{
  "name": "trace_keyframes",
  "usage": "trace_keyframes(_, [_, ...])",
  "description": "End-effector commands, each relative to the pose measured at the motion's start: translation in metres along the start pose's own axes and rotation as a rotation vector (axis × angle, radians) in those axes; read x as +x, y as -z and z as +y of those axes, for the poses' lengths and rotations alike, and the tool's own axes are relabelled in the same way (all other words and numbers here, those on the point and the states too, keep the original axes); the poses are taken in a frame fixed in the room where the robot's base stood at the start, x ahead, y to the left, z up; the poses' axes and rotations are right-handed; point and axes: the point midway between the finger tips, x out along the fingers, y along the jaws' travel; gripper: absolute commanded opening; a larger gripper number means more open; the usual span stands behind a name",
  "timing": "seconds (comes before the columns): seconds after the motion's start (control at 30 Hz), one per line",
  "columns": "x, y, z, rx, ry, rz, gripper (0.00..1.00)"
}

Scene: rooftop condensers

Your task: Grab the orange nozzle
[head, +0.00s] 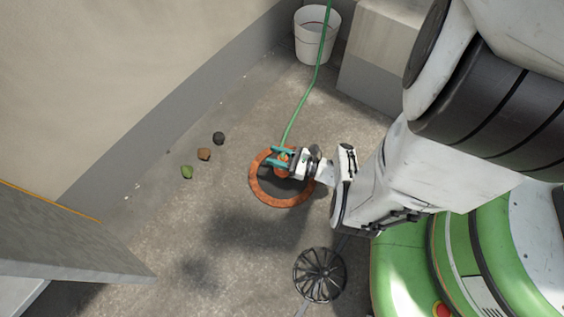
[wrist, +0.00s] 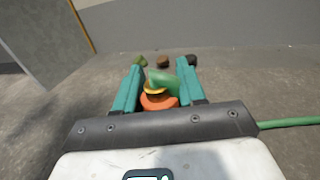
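The orange nozzle (head: 284,157) is at the end of a green hose (head: 302,105), over the dark middle of an orange-rimmed round piece (head: 261,189) on the ground. My gripper (head: 276,157) is at the nozzle, with its teal fingers on either side of it. In the wrist view the nozzle (wrist: 158,102), with a yellow band and a green part, sits between the two fingers of my gripper (wrist: 158,80). The fingers are apart, with narrow gaps showing beside the nozzle. The nozzle's lower part is hidden by the gripper body.
Green, brown and dark stones (head: 204,154) lie left of the nozzle. A white bucket (head: 317,46) stands at the back beside a pale block (head: 378,48). A black round grate (head: 320,275) is nearer.

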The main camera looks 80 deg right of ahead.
Motion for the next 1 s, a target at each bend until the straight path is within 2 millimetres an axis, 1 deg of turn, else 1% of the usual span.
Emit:
trace_keyframes(0.03, [0.0000, 0.0001, 0.0001, 0.000, 0.000, 0.000, 0.33])
trace_keyframes(0.3, [0.0000, 0.0001, 0.0002, 0.000, 0.000, 0.000, 0.07])
trace_keyframes(0.4, [0.0000, 0.0002, 0.0002, 0.000, 0.000, 0.000, 0.00])
trace_keyframes(0.8, [0.0001, -0.0009, 0.0001, 0.000, 0.000, 0.000, 0.00])
trace_keyframes(1.0, [0.0012, -0.0090, 0.0012, 0.000, -0.002, 0.000, 0.00])
